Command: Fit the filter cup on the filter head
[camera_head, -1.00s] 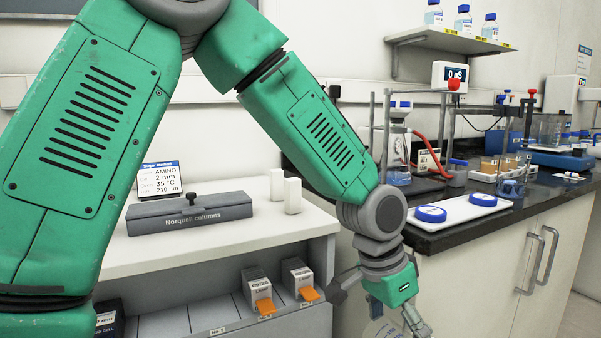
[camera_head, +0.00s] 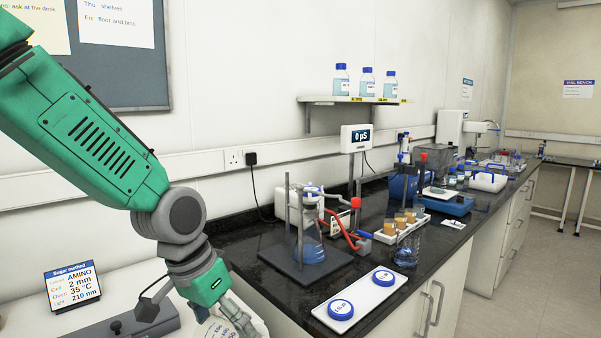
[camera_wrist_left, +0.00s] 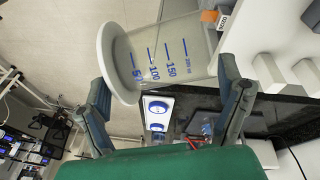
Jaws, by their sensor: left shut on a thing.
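My left gripper (camera_head: 222,311) is at the lower left of the head view, above the front edge between the white bench and the black worktop. It is shut on the filter cup (camera_head: 213,330), which is cut off by the lower picture edge. In the left wrist view the cup (camera_wrist_left: 160,58) is clear with blue graduations and a wide white rim, held between the two fingers (camera_wrist_left: 165,90). The filter head (camera_head: 312,197) appears to be the fitting on top of the flask (camera_head: 309,248) on the black worktop, apart from the cup. My right gripper is not in view.
A white tray (camera_head: 352,315) with two blue-lidded dishes (camera_head: 341,309) lies at the worktop's front. A stand, red hose (camera_head: 338,226) and meter (camera_head: 356,138) are around the flask. A rack of amber vials (camera_head: 400,226) stands to its right.

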